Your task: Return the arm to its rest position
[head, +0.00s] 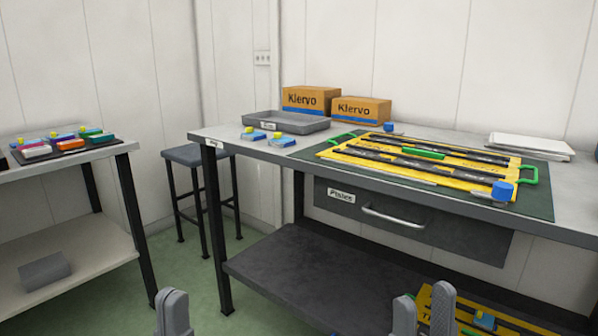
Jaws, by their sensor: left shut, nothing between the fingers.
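My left gripper (173,300) shows at the bottom edge, left of the middle, in the head view. Its fingers are together and nothing is between them. My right gripper (422,304) shows at the bottom edge, right of the middle. Most of both arms is out of view.
A yellow frame with dark bars (345,158) lies on a dark green mat (538,200). A grey tray (300,127), cardboard boxes (310,100) and white sheets (530,147) stand behind. A drawer (440,226) and a lower shelf (290,265) are below. A stool (185,155) and side table (60,165) stand left.

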